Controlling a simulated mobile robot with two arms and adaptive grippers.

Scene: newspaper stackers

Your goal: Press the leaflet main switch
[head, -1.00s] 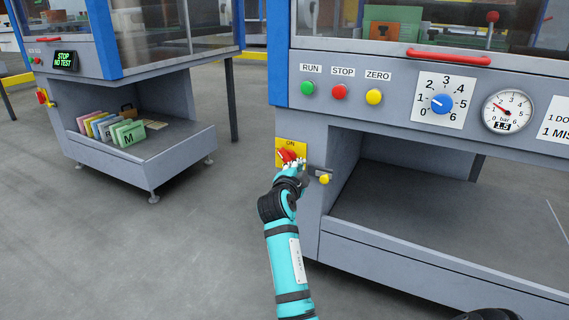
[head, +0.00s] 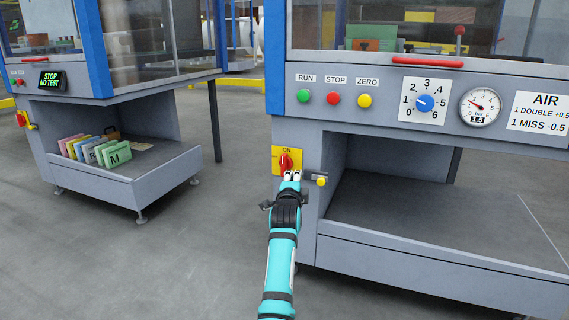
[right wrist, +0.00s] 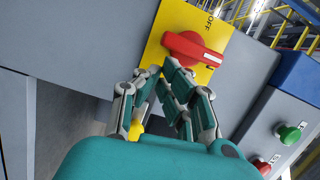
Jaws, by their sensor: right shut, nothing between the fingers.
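A red rotary main switch (head: 286,162) sits on a yellow plate marked ON on the near machine's front leg. Its handle looks upright, and it also shows in the right wrist view (right wrist: 190,48), with its white mark away from the OFF label. My right gripper (head: 292,176) is shut and empty just below the handle; in the right wrist view its fingertips (right wrist: 163,73) are close to the handle's lower end. Whether they touch cannot be told. A second red switch (head: 21,119) is on the left machine. My left gripper is not in view.
A small yellow knob (head: 321,181) sticks out just right of the plate. Green (head: 304,96), red (head: 334,98) and yellow (head: 364,101) buttons are above. Coloured leaflets (head: 92,150) stand in the left machine's tray. The aisle floor between the machines is clear.

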